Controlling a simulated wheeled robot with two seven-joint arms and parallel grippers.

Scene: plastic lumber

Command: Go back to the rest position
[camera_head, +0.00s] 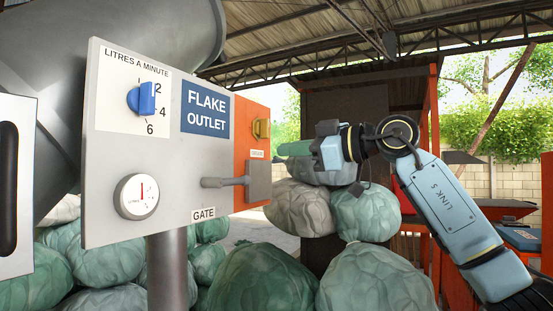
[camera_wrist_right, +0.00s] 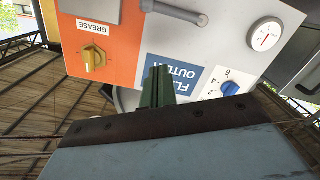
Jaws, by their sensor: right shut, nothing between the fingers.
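My right gripper (camera_head: 293,149) is raised to the right of the control panel (camera_head: 185,165), level with its orange end and apart from it. Its green fingers are shut and empty; they also show in the right wrist view (camera_wrist_right: 158,86), in front of the upside-down panel. My left gripper is in neither view. The panel carries a blue knob (camera_head: 141,98) on a flow scale, a round gauge (camera_head: 137,196), a grey gate lever (camera_head: 225,182) lying level, and a yellow grease knob (camera_head: 261,129) on the orange part.
Green and pale sacks (camera_head: 375,281) are piled below and behind the panel. A grey post (camera_head: 172,272) holds the panel. A large grey pipe (camera_head: 120,35) runs behind it. A white plate with a dark slot (camera_head: 28,190) stands at the left edge. Orange posts (camera_head: 433,150) stand at right.

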